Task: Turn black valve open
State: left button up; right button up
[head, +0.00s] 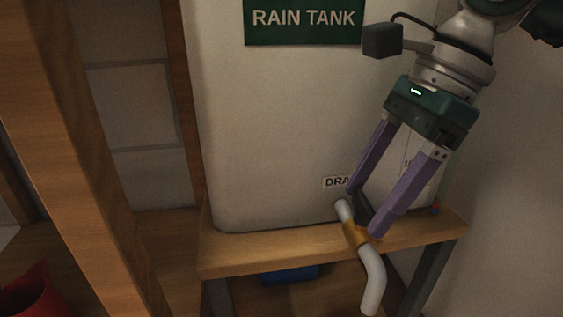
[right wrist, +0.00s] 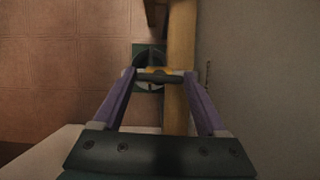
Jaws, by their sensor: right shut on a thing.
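The black valve lever (head: 361,205) is on a brass valve body (head: 355,235) low at the front of the rain tank (head: 275,140). My right gripper (head: 364,212) reaches down from the upper right, its purple fingers on either side of the lever and shut on it. In the right wrist view the lever (right wrist: 152,77) lies crosswise between the fingertips (right wrist: 160,74). A pale bent pipe (head: 373,280) runs down from the valve. The fingers partly hide the lever and the DRAIN label (head: 335,182). My left gripper is not in view.
The tank stands on a wooden shelf (head: 300,252). A wooden post (head: 85,130) rises at the left, with a red object (head: 30,292) at the lower left. A blue object (head: 290,275) sits under the shelf. A wall (head: 510,150) is close on the right.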

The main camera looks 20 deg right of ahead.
jog(key=shift+n, duration=0.4)
jog(key=o, duration=1.3)
jog(key=w+p+v, duration=0.1)
jog(key=p+v, duration=0.3)
jog(key=v, duration=0.5)
jog(key=shift+s+d+r, duration=0.2)
jog(key=shift+s+r, duration=0.2)
jog(key=shift+s, duration=0.05)
